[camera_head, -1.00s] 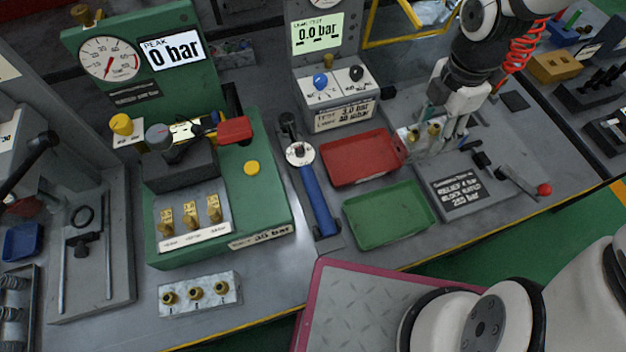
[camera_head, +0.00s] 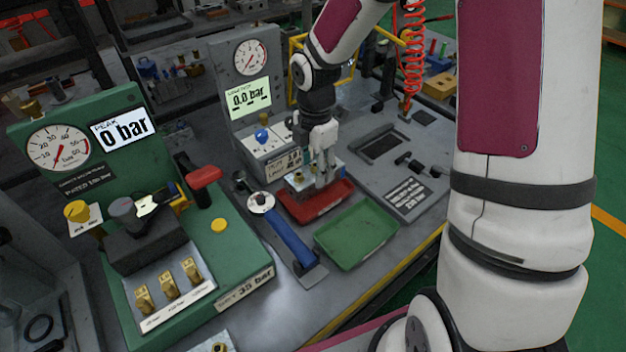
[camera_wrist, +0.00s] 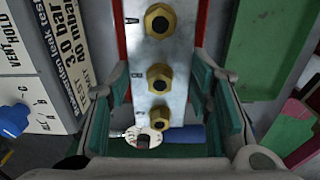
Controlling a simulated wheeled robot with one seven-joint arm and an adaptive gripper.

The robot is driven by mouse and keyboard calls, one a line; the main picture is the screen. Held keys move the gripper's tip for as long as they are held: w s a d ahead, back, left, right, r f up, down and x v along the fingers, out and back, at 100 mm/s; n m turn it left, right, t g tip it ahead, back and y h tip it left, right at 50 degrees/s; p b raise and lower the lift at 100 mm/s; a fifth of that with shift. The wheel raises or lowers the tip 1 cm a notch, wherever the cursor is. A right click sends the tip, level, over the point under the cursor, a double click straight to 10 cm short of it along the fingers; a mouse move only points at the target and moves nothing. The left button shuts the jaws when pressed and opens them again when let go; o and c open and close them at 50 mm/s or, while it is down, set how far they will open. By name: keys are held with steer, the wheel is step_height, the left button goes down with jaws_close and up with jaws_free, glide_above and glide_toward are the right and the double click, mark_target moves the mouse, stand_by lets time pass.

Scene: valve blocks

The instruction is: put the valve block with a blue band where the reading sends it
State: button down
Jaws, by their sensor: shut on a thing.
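My gripper (camera_head: 322,168) is shut on a metal valve block (camera_head: 298,182) with brass fittings. In the wrist view the block (camera_wrist: 158,56) sits between the green finger pads, with brass hex fittings on its face. I cannot make out a band on it. The block is at the red tray (camera_head: 318,210), which it and the fingers partly cover; I cannot tell whether it touches the tray. The green tray (camera_head: 357,234) beside it is empty.
The green test station (camera_head: 215,255) has a red-handled lever (camera_head: 205,177). Another block (camera_head: 221,347) shows at the bottom edge.

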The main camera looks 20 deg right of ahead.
steer(key=shift+d+f, duration=0.1)
steer(key=shift+f, duration=1.8)
steer(key=shift+f, duration=0.1)
steer(key=c, duration=0.8)
jaws_free()
steer(key=shift+b, duration=0.3)
